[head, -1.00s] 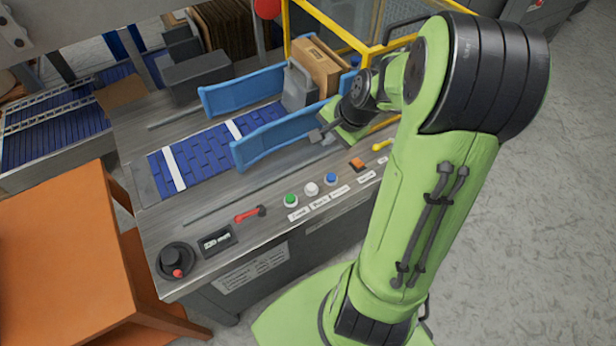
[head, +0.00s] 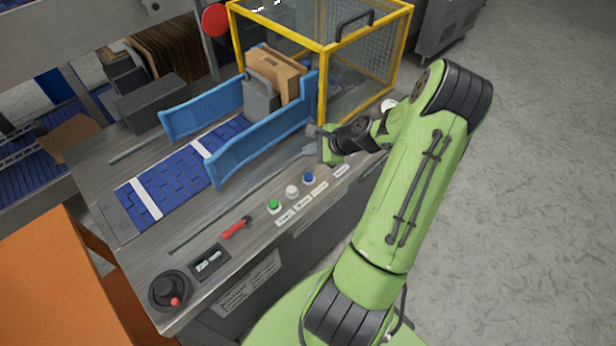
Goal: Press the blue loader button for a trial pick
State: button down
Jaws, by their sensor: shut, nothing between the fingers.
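The blue button (head: 308,178) is a small round cap on the front control panel of the machine, at the right end of a row with a white button (head: 292,191) and a green button (head: 273,205). White labels lie in front of the row. My gripper (head: 313,138) is shut and empty. In the picture it sits above the blue button, near the end of the blue guide rail, and is apart from the button. The fingertips are small and dark, so their exact height over the panel cannot be told.
A yellow-framed cage (head: 323,80) stands behind my gripper. Blue rails (head: 262,150) flank the belt, with a brown carton (head: 276,75) between them. A red-handled lever (head: 236,228), a display (head: 209,262) and a black knob (head: 168,288) sit left of the buttons. Open floor lies right.

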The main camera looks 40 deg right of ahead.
aim_at(311, 178)
notch_tip(311, 178, down, 8)
jog(key=b, duration=0.6)
jog(key=shift+r, duration=0.1)
jog(key=shift+f, duration=0.2)
dwell(1.3)
jog(key=shift+f, duration=0.3)
